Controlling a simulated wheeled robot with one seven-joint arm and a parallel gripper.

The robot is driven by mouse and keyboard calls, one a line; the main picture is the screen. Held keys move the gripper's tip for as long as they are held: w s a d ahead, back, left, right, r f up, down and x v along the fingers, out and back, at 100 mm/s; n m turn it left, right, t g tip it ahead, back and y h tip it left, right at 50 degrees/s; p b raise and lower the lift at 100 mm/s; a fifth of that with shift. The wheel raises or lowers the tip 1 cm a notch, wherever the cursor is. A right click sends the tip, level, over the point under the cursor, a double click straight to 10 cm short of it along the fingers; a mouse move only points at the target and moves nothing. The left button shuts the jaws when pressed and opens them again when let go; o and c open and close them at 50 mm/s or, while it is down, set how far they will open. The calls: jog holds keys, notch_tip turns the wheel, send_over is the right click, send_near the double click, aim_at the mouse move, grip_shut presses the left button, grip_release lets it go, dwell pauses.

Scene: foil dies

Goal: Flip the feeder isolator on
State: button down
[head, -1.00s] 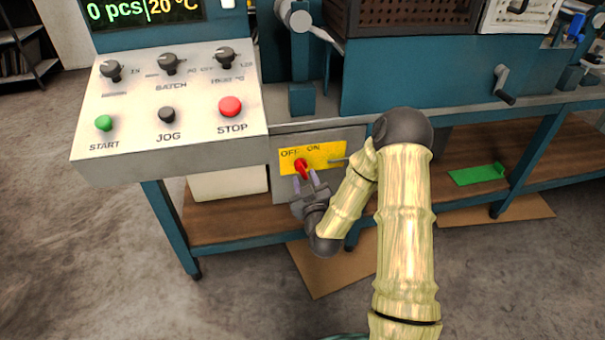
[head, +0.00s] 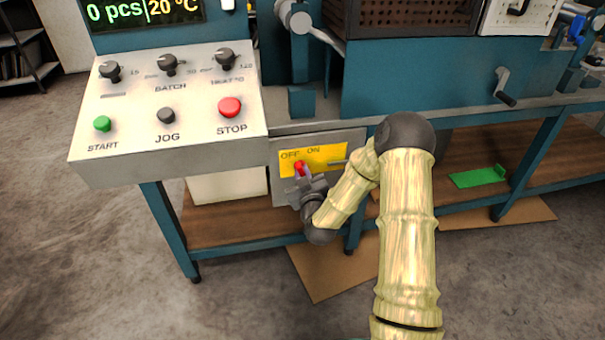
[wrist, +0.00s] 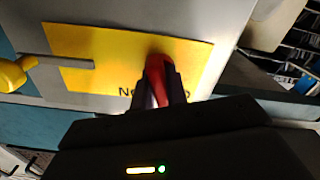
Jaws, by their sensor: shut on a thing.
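The feeder isolator is a red handle (head: 299,167) on a yellow plate (head: 328,158) marked OFF and ON, set on a grey box under the control panel. The handle stands near the OFF word, at the plate's left part. My gripper (head: 303,174) is at the handle, its fingers closed around it. In the wrist view the red handle (wrist: 157,80) shows between my gripper's dark fingers (wrist: 162,88), in front of the yellow plate (wrist: 110,55). The fingers hide part of the handle and some lettering on the plate.
The control panel (head: 130,135) with START, JOG and STOP buttons overhangs at upper left. A teal bench leg (head: 170,230) stands left of the box. A green piece (head: 478,176) lies on the lower shelf.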

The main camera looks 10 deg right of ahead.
jog(key=m, duration=0.4)
dwell(0.3)
jog(key=c, duration=1.4)
grip_release()
jog(key=shift+s, duration=0.1)
jog(key=s+p, duration=1)
jog(key=s, duration=0.7)
